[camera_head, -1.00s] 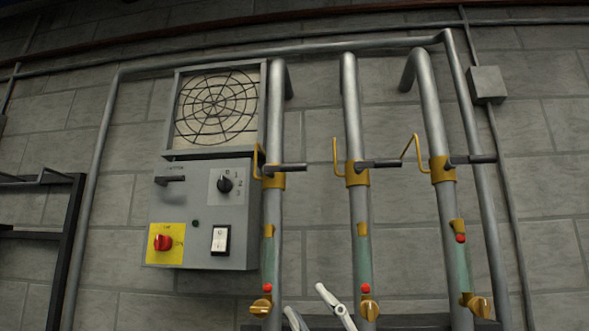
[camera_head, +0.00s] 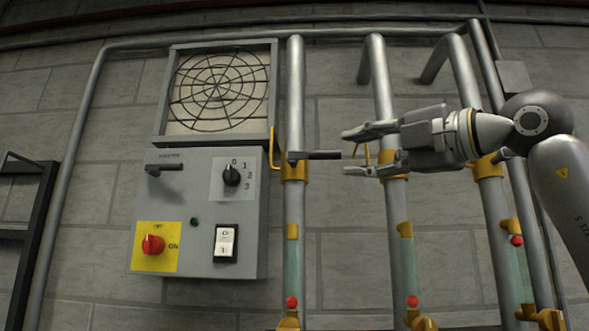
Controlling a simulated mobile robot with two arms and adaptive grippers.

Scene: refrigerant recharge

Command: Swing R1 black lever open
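Three vertical pipes carry yellow valve collars with black levers. The left pipe's black lever (camera_head: 316,155) sticks out level to the right from its collar (camera_head: 294,168). My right gripper (camera_head: 347,153) comes in from the right, open, its two fingers pointing left. Its fingertips are around the free end of this lever in the picture, one above and one below; I cannot tell whether they touch it. The gripper hides the middle pipe's lever. The right pipe's lever (camera_head: 503,155) is mostly behind my arm. No R1 mark is readable. My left gripper is not in view.
A grey control box (camera_head: 205,255) with a red knob (camera_head: 153,245), a dial and a rocker switch is left of the pipes, under a fan grille (camera_head: 218,90). Sight tubes with red balls (camera_head: 291,302) sit lower on the pipes. A dark frame (camera_head: 38,215) stands far left.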

